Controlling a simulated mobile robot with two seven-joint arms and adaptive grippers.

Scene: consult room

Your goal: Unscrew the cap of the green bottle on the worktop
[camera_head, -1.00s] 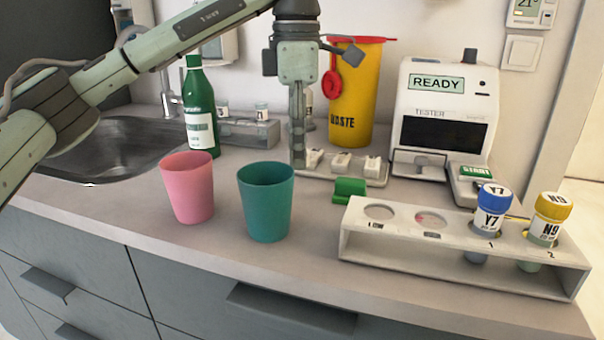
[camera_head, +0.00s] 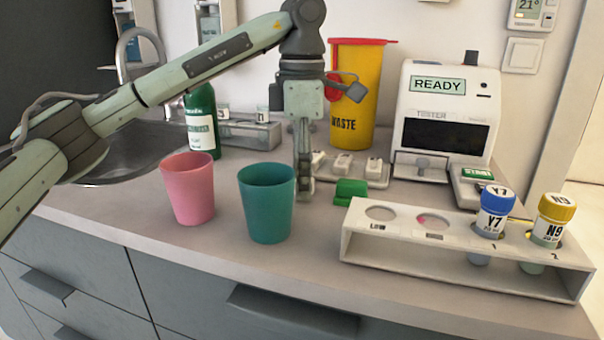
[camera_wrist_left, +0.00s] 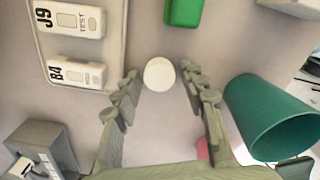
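The green bottle (camera_head: 200,122) stands upright at the back of the worktop, beside the sink. My left arm passes in front of its neck, so its cap is hidden in the head view. My left gripper (camera_head: 305,196) is low over the worktop, well right of the bottle and behind the teal cup. In the left wrist view its fingers are apart (camera_wrist_left: 160,84), with a round white disc (camera_wrist_left: 159,74) between the tips. I cannot tell whether they touch it or whether it is a loose cap. My right gripper is not in view.
A pink cup (camera_head: 188,190) and a teal cup (camera_head: 266,205) stand in front. A tray of test cassettes (camera_head: 376,180), a green object (camera_head: 350,190), the yellow waste bin (camera_head: 357,95), tester (camera_head: 445,110) and tube rack (camera_head: 460,262) are to the right.

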